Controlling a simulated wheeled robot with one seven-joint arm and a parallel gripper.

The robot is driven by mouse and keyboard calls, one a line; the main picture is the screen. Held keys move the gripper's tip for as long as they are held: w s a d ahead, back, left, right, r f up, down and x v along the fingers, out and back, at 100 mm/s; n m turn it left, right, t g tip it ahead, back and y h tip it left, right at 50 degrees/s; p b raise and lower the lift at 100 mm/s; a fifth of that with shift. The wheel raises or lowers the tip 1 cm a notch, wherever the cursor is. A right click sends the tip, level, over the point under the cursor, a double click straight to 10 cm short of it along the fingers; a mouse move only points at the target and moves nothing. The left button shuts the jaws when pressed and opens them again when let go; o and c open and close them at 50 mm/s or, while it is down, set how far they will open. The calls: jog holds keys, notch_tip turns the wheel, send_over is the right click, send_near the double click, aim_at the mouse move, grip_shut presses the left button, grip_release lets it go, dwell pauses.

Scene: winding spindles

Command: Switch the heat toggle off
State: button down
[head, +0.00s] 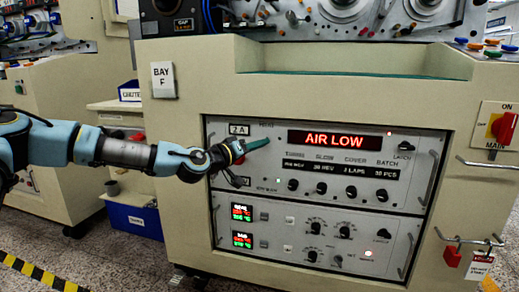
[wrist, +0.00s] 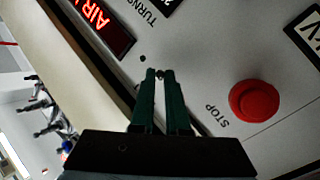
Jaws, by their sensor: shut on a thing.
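The grey control panel (head: 400,135) has a HEAT label (head: 266,126) at its upper left. My gripper (head: 268,141) reaches in from the left, with its green fingertips at the panel just below that label. In the wrist view the two green fingers of my gripper (wrist: 160,76) meet at their tips on a small dark toggle tip (wrist: 160,73). The fingers hide most of the heat toggle, so I cannot tell which way it leans.
A red STOP button (wrist: 254,101) is close to the right of my fingers in the wrist view. The red display (head: 325,139) reads AIR LOW. Black knobs (head: 321,187) line the panel below. A red main switch (head: 503,127) is at far right.

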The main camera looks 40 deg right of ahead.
jog(key=c, duration=0.9)
grip_release()
jog(key=a, duration=0.3)
jog(key=a+p, duration=0.1)
jog(key=a, duration=0.6)
jog(key=shift+s+a+p, duration=0.3)
jog(key=shift+s+a, duration=0.1)
